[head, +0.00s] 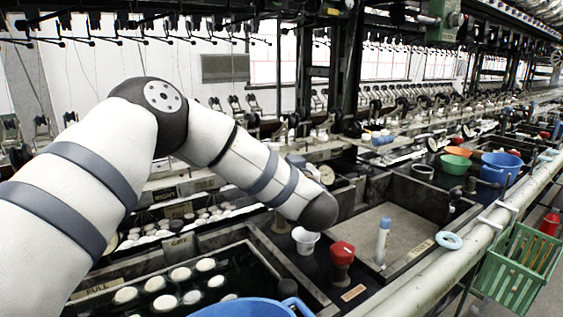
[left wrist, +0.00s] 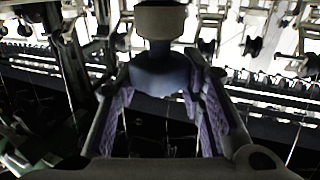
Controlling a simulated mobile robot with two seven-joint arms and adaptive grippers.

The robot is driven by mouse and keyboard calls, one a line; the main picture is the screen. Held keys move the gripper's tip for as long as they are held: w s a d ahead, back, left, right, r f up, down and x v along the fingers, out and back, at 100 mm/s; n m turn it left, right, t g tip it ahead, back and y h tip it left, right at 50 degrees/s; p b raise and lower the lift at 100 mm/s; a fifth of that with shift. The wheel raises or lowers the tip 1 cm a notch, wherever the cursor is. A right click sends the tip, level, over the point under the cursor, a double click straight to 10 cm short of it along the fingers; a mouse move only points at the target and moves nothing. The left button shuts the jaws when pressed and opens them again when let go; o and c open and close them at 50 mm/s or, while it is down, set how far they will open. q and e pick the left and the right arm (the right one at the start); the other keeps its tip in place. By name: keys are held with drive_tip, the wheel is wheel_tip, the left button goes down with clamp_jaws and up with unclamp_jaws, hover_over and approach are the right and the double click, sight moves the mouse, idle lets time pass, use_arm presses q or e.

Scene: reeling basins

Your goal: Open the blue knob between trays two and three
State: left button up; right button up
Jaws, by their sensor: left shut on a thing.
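In the left wrist view, a dark blue knob (left wrist: 163,72) with a pale beige part above it sits between the two fingers of my left gripper (left wrist: 160,92). The fingers, with purplish pads, are shut on the knob from both sides. In the head view my left arm comes in from the left and reaches across the trays. The gripper's fingers and the blue knob cannot be made out there, as the forearm covers that area. My right gripper is in neither view.
A tray of white cocoons (head: 160,302) lies front left, partly behind a blue tub (head: 240,308). A pale pipe (head: 440,272) and green crate (head: 515,268) are at right.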

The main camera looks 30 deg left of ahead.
use_arm(q)
drive_tip(key=n+g+y, duration=0.1)
drive_tip(key=g, duration=0.1)
drive_tip(key=n+g+y+b, duration=0.1)
drive_tip(key=n+g+y, duration=0.1)
drive_tip(key=shift+w+f+b, duration=0.15)
drive_tip(key=shift+f+b, duration=0.15)
drive_tip(key=shift+f, duration=0.1)
drive_tip(key=n+g+y+b, duration=0.1)
drive_tip(key=n+g, duration=0.1)
drive_tip(key=shift+g, duration=0.4)
drive_tip(key=shift+r+n+g+y+b, duration=0.25)
drive_tip(key=shift+n+g+y+b, duration=0.25)
drive_tip(key=shift+g, duration=0.3)
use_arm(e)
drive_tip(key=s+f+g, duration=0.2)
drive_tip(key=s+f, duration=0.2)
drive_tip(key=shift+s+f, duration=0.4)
use_arm(q)
drive_tip(key=shift+r, duration=0.1)
drive_tip(key=o, duration=1.2)
drive_tip(key=shift+a, duration=0.1)
drive_tip(key=shift+c, duration=0.2)
